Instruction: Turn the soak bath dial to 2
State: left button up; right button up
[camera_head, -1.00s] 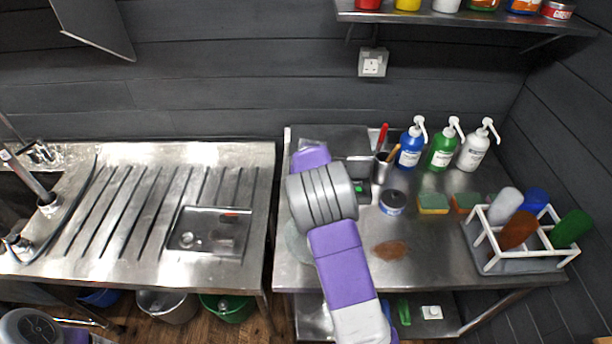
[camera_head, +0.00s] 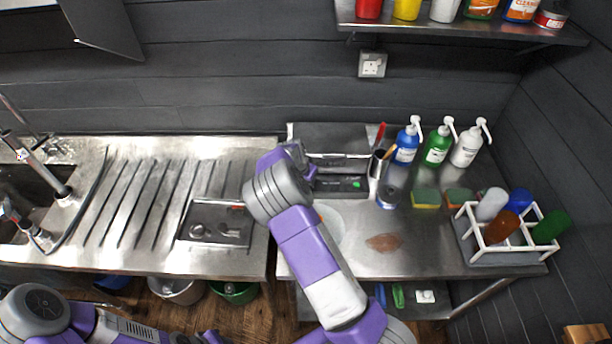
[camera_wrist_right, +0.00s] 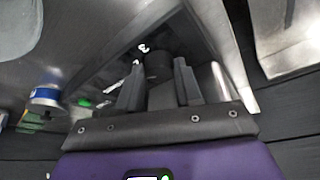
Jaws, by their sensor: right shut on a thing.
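The soak bath (camera_head: 330,138) is a steel box at the back left of the right-hand steel table. Its dark front panel (camera_head: 335,185) carries a green light, which also shows in the right wrist view (camera_wrist_right: 84,102). The dark round dial (camera_wrist_right: 157,62) sits between the fingers of my right gripper (camera_wrist_right: 158,82), which is shut on it. No number or pointer mark on the dial can be read. In the head view my right wrist hides the dial and fingertips.
Right of the bath stand a steel cup with brushes (camera_head: 376,174), a blue-labelled tin (camera_head: 388,197), sponges (camera_head: 425,198), pump bottles (camera_head: 437,147) and a white rack (camera_head: 467,232). A brown stain (camera_head: 383,243) marks the table. A draining sink unit (camera_head: 130,258) is on the left.

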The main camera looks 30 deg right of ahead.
dwell(0.5)
jog(key=o, duration=1)
jog(key=shift+r, duration=0.1)
jog(key=v, duration=0.7)
jog(key=shift+r, duration=0.15)
jog(key=shift+a, duration=0.1)
